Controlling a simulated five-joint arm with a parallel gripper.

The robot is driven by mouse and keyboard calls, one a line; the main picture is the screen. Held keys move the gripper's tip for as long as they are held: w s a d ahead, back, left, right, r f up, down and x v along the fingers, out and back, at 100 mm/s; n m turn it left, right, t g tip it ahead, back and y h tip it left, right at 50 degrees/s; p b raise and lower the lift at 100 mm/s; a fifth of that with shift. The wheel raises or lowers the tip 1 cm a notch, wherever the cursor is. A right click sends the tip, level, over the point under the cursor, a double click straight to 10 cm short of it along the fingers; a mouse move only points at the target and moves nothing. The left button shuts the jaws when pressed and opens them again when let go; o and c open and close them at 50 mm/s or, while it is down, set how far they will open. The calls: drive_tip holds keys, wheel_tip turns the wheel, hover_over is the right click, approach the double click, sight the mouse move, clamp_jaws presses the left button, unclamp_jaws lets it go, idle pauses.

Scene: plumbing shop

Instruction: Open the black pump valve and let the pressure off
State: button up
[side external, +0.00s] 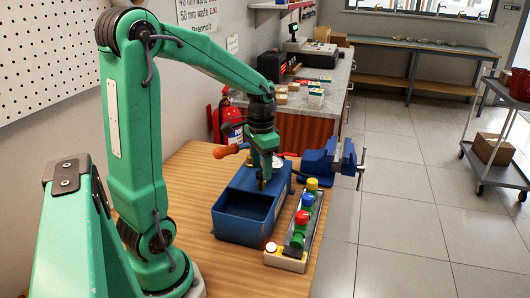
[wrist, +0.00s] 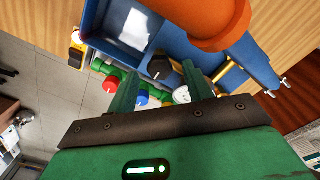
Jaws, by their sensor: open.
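The black pump valve (wrist: 158,68) shows in the wrist view as a dark knob on the blue pump. My gripper (wrist: 160,80) is open, with one finger on each side of the knob in that view and a gap on both sides. I cannot tell the height of the fingertips over it. In the side view my gripper (side external: 264,175) points down over the far part of the blue pump tank (side external: 238,228) and hides the valve. The pump's orange handle (side external: 228,150) sticks out left. A round white gauge (wrist: 182,94) is beside the right finger.
A strip with green, red, blue and yellow parts (side external: 302,217) lies right of the tank. A blue vise (side external: 325,160) stands behind it. The orange handle (wrist: 205,20) passes close above the knob in the wrist view. Bare wooden bench (side external: 190,180) lies left of the tank.

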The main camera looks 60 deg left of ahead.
drive_tip(key=shift+f, duration=0.65)
drive_tip(key=shift+c, duration=0.4)
drive_tip(key=c, duration=0.9)
drive_tip(key=shift+n, duration=1.6)
drive_tip(key=o, duration=1)
